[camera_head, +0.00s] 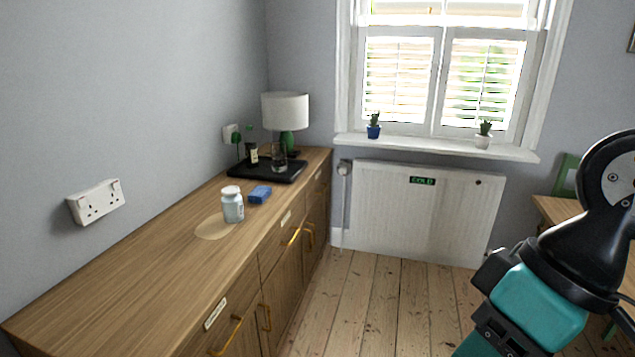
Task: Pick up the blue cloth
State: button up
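A small folded blue cloth (260,194) lies on the wooden sideboard top, just right of and behind a white-capped jar (232,204). It looks like a compact block at this size. My arm shows at the lower right, in teal and black, well apart from the sideboard. The fingers of my gripper do not show clearly, so I cannot see whether it holds anything.
The sideboard (120,285) runs along the left wall. A black tray (267,171) bears a dark bottle (252,155) and a glass (279,157); a lamp (285,112) stands behind. A radiator (425,215) is under the window. Floorboards (370,300) are clear. A table (560,212) is at right.

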aim_at(259, 193)
jog(key=z, duration=0.45)
jog(key=i, duration=2.65)
jog(key=u, duration=1.6)
jog(key=i, duration=0.8)
jog(key=u, duration=0.7)
